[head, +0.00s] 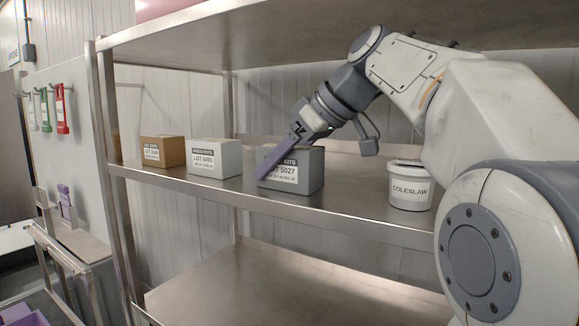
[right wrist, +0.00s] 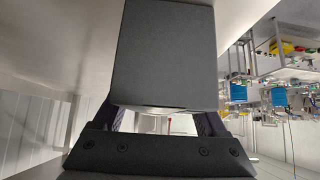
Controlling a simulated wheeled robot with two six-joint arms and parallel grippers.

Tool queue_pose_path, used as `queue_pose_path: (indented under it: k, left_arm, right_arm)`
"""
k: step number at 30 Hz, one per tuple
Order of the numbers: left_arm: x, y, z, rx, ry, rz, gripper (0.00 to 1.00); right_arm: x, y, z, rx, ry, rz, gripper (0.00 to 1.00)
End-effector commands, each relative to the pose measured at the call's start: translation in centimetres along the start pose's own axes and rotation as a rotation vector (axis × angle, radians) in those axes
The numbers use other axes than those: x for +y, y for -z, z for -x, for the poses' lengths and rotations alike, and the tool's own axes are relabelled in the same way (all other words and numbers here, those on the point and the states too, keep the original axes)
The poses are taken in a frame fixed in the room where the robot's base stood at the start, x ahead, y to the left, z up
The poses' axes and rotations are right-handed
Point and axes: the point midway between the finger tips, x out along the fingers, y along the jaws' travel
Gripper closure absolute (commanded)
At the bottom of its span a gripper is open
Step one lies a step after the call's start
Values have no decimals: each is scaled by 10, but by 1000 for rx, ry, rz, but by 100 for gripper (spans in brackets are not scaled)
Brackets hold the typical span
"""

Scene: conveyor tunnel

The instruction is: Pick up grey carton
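The grey carton (head: 291,170) stands upright on the middle shelf, with a white label reading LOT 5027. My right gripper (head: 283,158) reaches down to it from the upper right, and one purple finger crosses the left part of its labelled front. In the right wrist view the carton (right wrist: 165,55) fills the upper middle. The gripper's two fingers (right wrist: 166,119) show at either side of its lower edge, and the carton hides their tips. I cannot tell whether they press on it. My left gripper is not in view.
A white carton (head: 214,158) and a brown carton (head: 162,151) stand left of the grey one on the middle shelf (head: 370,216). A white COLESLAW tub (head: 409,186) stands to its right. An upper shelf (head: 270,45) overhangs my right arm. The lower shelf (head: 290,290) looks bare.

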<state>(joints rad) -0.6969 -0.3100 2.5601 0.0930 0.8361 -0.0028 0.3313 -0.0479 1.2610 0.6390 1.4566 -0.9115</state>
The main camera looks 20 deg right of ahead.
Motion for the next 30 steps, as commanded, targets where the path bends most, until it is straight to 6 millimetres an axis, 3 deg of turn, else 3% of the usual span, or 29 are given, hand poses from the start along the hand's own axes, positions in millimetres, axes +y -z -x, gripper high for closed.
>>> queue_pose_path:
  k: [1, 3, 20, 26, 30]
  left_arm:
    - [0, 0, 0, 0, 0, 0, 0]
    - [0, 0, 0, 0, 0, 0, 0]
    - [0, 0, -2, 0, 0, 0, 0]
    - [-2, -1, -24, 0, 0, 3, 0]
    - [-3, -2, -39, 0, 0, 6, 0]
  right_arm:
    - [0, 0, 0, 0, 0, 0, 69]
    - [0, 0, 0, 0, 0, 0, 95]
    - [1, 11, 11, 2, -2, 1, 95]
    - [-46, 8, 8, 3, 2, 9, 95]
    - [-87, 8, 8, 4, 4, 12, 95]
